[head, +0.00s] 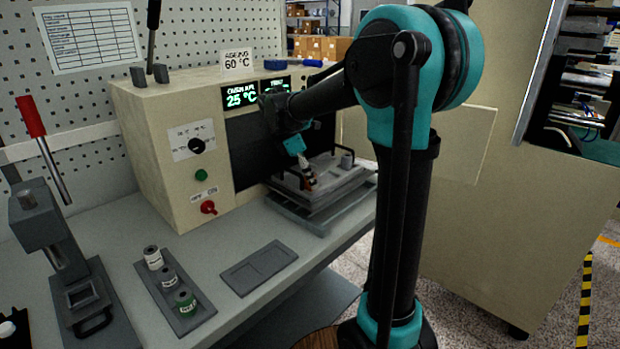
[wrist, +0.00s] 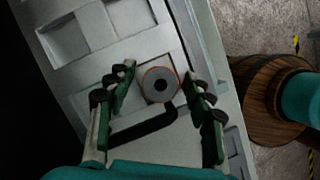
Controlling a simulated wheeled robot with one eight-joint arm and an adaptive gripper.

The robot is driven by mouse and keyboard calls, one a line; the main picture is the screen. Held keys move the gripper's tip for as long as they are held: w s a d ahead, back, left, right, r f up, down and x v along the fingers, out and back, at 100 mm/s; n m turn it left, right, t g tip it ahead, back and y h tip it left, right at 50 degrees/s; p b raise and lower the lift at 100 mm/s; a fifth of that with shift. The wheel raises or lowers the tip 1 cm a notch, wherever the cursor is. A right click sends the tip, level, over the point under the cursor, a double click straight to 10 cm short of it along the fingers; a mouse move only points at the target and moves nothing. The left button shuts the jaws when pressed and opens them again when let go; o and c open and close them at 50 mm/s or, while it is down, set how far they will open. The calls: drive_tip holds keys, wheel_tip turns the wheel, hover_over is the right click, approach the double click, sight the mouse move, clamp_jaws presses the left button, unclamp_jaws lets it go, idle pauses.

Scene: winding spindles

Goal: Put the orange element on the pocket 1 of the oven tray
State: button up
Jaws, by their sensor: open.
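The orange element (wrist: 160,86) is a small upright cylinder with a grey top, a dark centre hole and an orange edge. In the wrist view it stands within the outline of a square pocket of the oven tray (wrist: 103,68). My gripper (wrist: 158,75) is open, with one finger on each side of the element and visible gaps. In the head view the element (head: 309,184) shows partly, orange and white, below my gripper (head: 305,172) at the open oven. The oven tray (head: 318,202) is partly hidden there. I cannot read the pocket's number.
The oven (head: 165,150) shows 25 °C. A press (head: 50,240) stands at left. In the wrist view another square pocket (wrist: 65,38) is empty.

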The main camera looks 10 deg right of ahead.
drive_tip(key=v, duration=1.2)
idle(1.0)
